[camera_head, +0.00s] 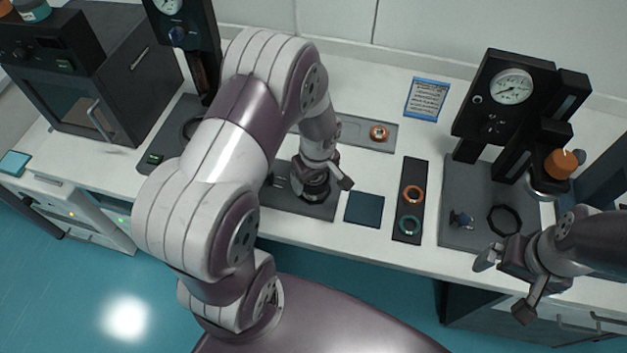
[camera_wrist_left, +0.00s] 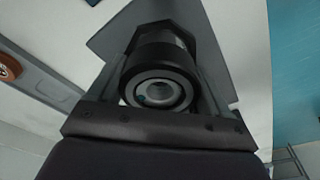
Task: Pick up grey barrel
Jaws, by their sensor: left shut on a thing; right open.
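A dark grey barrel (camera_head: 311,188) is at my left gripper, low over a dark grey plate (camera_head: 322,209) on the bench. In the left wrist view the barrel (camera_wrist_left: 157,86) shows end-on, with a lighter grey ring around its opening. My left gripper (camera_head: 324,174) is shut on it, with a finger on either side (camera_wrist_left: 160,65). I cannot tell whether the barrel touches the plate. My left arm hides part of the bench behind it. My right gripper (camera_head: 506,284) is open and empty near the bench's front edge at right.
A dark strip (camera_head: 407,208) holds an orange ring (camera_head: 412,195) and a teal ring (camera_head: 409,225). A blue square pad (camera_head: 364,209) lies left of it. A gauge press (camera_head: 507,100) stands at right, an oven-like box (camera_head: 122,75) at left. A grey tray with another orange ring (camera_head: 379,132) lies behind.

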